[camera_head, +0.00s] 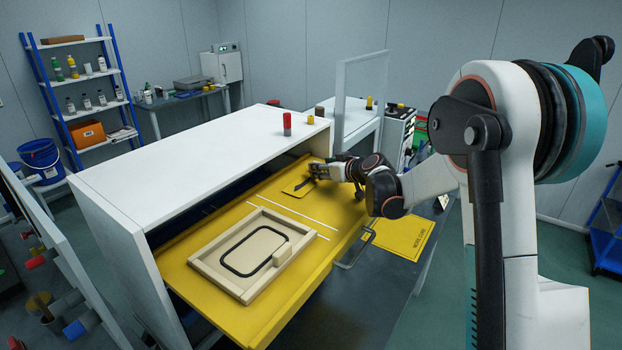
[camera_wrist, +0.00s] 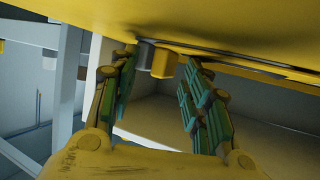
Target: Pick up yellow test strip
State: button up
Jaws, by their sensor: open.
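My gripper (camera_head: 314,173) is low over the far right part of the yellow panel (camera_head: 203,283). In the wrist view its green-padded fingers (camera_wrist: 161,57) are spread apart. A flat yellow piece with a dark edge (camera_head: 298,190) lies on the panel just beside the gripper; it may be the yellow test strip, but I cannot tell for sure. A small yellow block-like thing (camera_wrist: 164,63), beside a grey one, shows between the fingertips in the wrist view. I cannot tell whether it touches them or whether it is the strip.
A beige frame with a black loop (camera_head: 212,269) rests on the panel. A clear upright sheet (camera_head: 359,95) stands behind. A yellow surface (camera_wrist: 230,25) fills the wrist view's top.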

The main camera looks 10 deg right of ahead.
grip_shut()
jog(key=shift+r, duration=0.1)
